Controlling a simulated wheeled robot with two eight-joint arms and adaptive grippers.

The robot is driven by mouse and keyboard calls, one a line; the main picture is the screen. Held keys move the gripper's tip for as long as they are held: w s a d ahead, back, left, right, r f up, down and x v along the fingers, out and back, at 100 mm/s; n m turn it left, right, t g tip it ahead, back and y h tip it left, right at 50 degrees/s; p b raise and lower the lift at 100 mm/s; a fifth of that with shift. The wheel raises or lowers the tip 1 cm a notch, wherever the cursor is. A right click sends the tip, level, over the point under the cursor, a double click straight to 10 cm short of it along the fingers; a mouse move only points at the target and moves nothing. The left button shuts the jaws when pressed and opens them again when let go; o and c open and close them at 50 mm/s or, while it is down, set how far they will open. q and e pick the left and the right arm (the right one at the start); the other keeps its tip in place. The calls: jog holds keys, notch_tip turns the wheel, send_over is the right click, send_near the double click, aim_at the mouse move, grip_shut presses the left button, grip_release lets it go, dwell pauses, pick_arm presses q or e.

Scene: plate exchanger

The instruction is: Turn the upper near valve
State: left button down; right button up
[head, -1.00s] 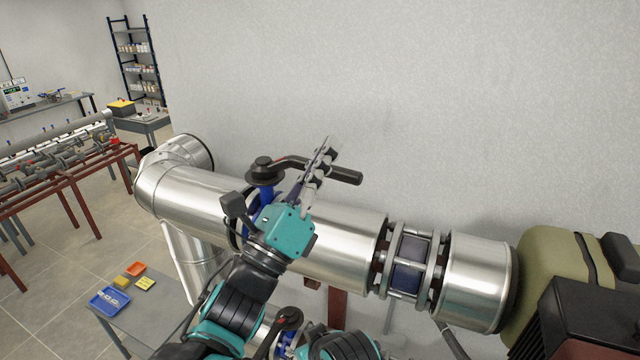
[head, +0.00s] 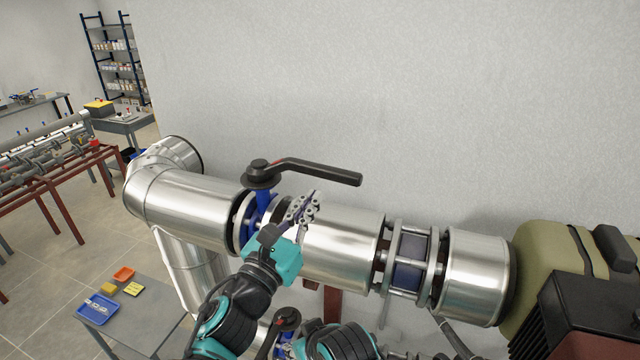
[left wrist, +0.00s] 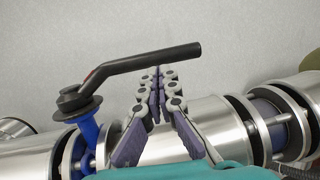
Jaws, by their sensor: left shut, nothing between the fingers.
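The upper valve has a black lever handle (head: 318,171) on a round black hub, above a blue stem (head: 262,198) on the steel pipe. The lever points right in the head view. It also shows in the left wrist view (left wrist: 150,62), with its free end beyond my fingers. My left gripper (head: 308,202) is shut and empty, below the lever and in front of the pipe. It shows in the left wrist view (left wrist: 160,82) too, apart from the lever. A lower black valve handle (head: 285,320) is partly hidden by my arm. My right gripper does not show.
The steel pipe (head: 345,235) runs across behind my left arm, with a flanged section (head: 410,265) and a motor-like unit (head: 575,270) at the right. A grey table (head: 150,300) with a blue tray (head: 97,309) stands at the lower left. The space above the lever is clear.

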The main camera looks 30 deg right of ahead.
aim_at(328, 177)
pick_arm(q)
jog(key=x, duration=0.3)
jog(key=shift+s+r+p, duration=0.1)
jog(key=shift+s+p, duration=0.05)
jog(key=shift+p, duration=0.2)
jog(key=shift+w+d, duration=0.45)
jog(key=shift+d, duration=0.1)
jog(key=shift+w+d+b, duration=0.25)
jog(key=shift+d+b, duration=0.05)
jog(key=shift+d, duration=0.25)
jog(key=shift+w+d+b, duration=0.25)
jog(key=shift+d+b, duration=0.05)
jog(key=shift+d, duration=0.2)
